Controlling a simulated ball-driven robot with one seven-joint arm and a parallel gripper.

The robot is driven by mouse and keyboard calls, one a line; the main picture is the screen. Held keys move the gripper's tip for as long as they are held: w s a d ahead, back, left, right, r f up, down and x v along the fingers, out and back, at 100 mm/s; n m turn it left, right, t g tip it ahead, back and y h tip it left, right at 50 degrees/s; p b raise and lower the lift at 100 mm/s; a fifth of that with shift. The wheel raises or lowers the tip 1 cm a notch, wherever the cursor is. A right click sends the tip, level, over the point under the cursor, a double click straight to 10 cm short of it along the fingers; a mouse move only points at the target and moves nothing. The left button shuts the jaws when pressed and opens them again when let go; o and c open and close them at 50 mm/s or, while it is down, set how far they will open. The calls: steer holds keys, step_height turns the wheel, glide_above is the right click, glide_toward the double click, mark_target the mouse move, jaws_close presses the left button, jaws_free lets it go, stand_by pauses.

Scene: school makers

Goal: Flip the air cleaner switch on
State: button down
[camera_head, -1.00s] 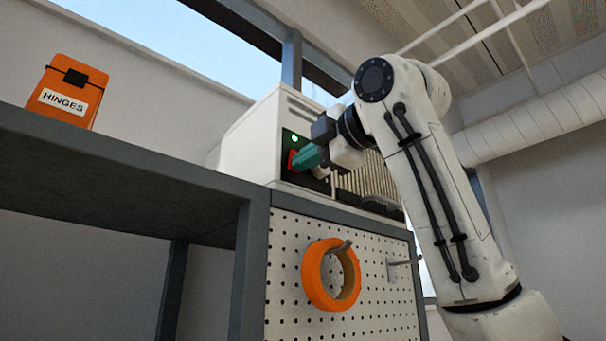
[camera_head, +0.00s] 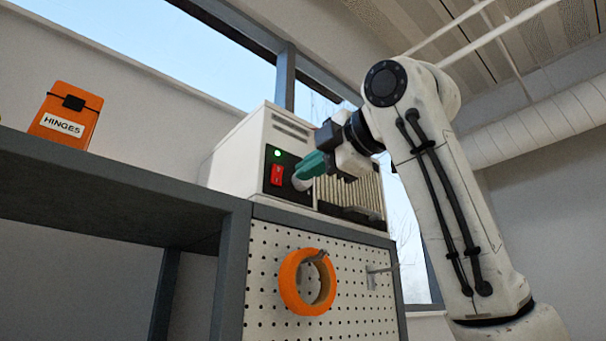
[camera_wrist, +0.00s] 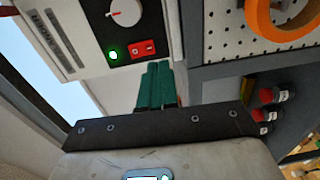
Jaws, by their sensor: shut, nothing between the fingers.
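The air cleaner (camera_head: 232,152) is a white box with a black control panel, standing on the pegboard cabinet. Its red rocker switch (camera_head: 276,175) is in plain view, below a lit green lamp (camera_head: 277,153). In the wrist view the red switch (camera_wrist: 143,49) lies beside the glowing lamp (camera_wrist: 113,54) and a white dial (camera_wrist: 125,12). My gripper (camera_head: 300,172) has green fingers, shut and empty. It is right of the switch in the head view, with a visible gap. In the wrist view my fingertips (camera_wrist: 157,66) are just below the switch.
An orange tape roll (camera_head: 307,282) hangs on the pegboard (camera_head: 350,310) below the air cleaner. An orange box labelled hinges (camera_head: 65,115) stands on the shelf (camera_head: 100,185) at left. Several red-capped containers (camera_wrist: 268,96) show in the wrist view.

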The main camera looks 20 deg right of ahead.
steer(key=b+v, duration=0.2)
steer(key=v, duration=0.5)
steer(key=shift+s+f, duration=0.3)
steer(key=shift+f, duration=0.1)
steer(key=shift+d+f, duration=0.1)
